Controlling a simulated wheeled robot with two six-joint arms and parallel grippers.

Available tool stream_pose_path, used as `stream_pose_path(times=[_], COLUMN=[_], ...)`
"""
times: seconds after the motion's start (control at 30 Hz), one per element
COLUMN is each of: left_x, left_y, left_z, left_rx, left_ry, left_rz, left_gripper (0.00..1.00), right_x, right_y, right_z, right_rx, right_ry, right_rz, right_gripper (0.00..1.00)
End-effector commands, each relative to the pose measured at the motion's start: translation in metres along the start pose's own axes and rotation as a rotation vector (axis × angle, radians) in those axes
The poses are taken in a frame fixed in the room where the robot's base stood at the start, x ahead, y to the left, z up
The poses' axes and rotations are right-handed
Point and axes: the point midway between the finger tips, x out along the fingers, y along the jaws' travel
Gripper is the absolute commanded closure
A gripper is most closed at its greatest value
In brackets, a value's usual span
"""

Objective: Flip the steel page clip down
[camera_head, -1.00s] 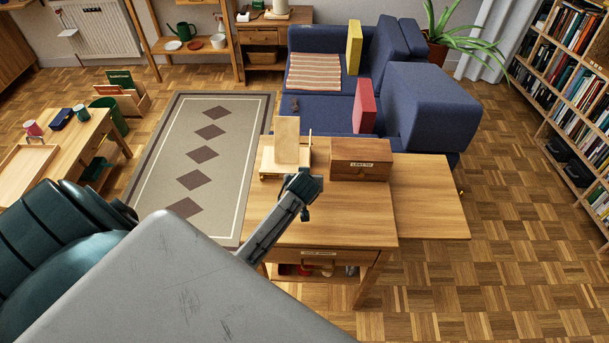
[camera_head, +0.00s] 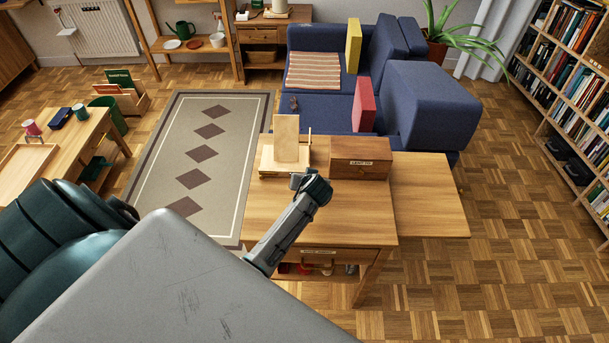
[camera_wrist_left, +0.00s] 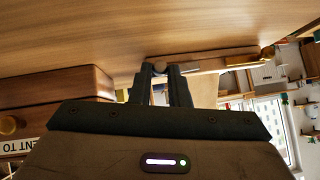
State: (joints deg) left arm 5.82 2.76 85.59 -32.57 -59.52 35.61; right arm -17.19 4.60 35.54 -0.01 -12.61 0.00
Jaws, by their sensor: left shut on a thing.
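A wooden book stand (camera_head: 286,146) with an upright board stands on the desk, with a thin upright piece at its right edge. My left gripper (camera_head: 297,181) is at the stand's front right, low over the desk. In the left wrist view, its two dark fingers (camera_wrist_left: 160,74) are close together on a small greyish piece, the steel page clip (camera_wrist_left: 160,68), beside the stand's ledge (camera_wrist_left: 220,61). Most of the clip is hidden by the fingers. In the head view, my gripper hides it. My right gripper is in neither view.
A labelled wooden box (camera_head: 360,160) stands on the desk (camera_head: 350,215) right of the stand, close to my left gripper. The desk's right leaf (camera_head: 430,200) is clear. A blue sofa (camera_head: 330,108) is behind the desk.

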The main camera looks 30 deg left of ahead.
Motion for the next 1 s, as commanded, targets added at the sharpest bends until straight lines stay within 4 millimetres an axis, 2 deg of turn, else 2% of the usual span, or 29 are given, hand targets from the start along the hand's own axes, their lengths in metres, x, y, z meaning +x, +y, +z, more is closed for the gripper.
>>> stream_pose_path(times=[0.43, 0.47, 0.57, 0.87, 1.0], left_x=[0.002, 0.002, 0.002, 0.001, -0.009], left_y=[0.002, 0.002, 0.002, 0.003, 0.004], left_z=[0.002, 0.002, 0.002, 0.002, 0.003], left_rx=[0.048, 0.048, 0.048, 0.047, 0.046], left_ry=[0.0, 0.0, 0.0, 0.0, 0.001], left_rz=[-0.048, -0.048, -0.048, -0.047, -0.045], left_gripper=[1.0, 0.8, 0.63, 0.63, 0.63], right_x=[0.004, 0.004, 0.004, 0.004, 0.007], right_y=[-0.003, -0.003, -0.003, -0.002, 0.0], right_z=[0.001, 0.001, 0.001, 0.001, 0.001], right_rx=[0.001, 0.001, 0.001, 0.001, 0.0], right_ry=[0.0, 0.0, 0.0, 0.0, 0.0], right_rz=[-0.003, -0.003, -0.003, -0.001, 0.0], right_gripper=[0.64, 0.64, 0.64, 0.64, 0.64])
